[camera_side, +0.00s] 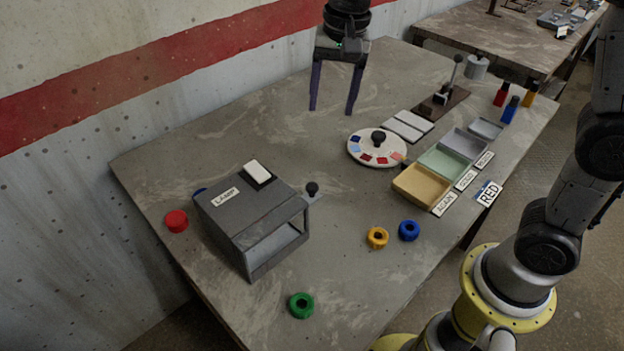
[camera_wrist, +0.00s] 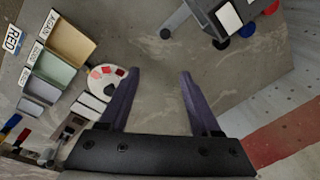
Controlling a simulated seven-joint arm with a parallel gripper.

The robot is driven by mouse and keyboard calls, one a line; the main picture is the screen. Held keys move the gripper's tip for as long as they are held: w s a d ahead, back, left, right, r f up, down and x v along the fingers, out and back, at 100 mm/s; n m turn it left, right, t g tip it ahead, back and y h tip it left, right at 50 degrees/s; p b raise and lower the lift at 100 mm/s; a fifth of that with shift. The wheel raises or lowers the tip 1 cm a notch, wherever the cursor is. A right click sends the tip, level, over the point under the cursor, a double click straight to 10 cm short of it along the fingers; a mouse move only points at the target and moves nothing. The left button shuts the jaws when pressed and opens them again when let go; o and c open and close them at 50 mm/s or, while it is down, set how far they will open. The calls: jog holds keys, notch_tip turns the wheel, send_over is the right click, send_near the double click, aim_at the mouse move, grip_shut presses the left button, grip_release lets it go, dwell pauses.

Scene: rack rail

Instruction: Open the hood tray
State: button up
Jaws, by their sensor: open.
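The grey hood (camera_side: 245,222) is a box with a slanted top and a window-like opening at its front right, standing on the left part of the table. A dark round knob (camera_side: 312,188) on a light tab sticks out at its right side; I cannot tell how far the tray is out. In the wrist view the hood (camera_wrist: 205,8) is cut off at the top, with the knob (camera_wrist: 165,33) at its left. My gripper (camera_side: 331,110) is open and empty above the far side of the table, apart from the hood and knob. Its fingers also show in the wrist view (camera_wrist: 158,74).
A round palette (camera_side: 360,157) with a dark knob and open bins (camera_side: 422,200) stand to the right.

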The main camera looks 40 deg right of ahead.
jog(key=g, duration=0.1)
send_over(312, 185)
notch_tip(312, 185, down, 6)
jog(key=r, duration=0.1)
jog(key=shift+n, duration=0.3)
notch_tip(312, 185, down, 15)
jog(key=shift+r, duration=0.2)
grip_shut()
jog(key=shift+r, duration=0.1)
dwell(0.9)
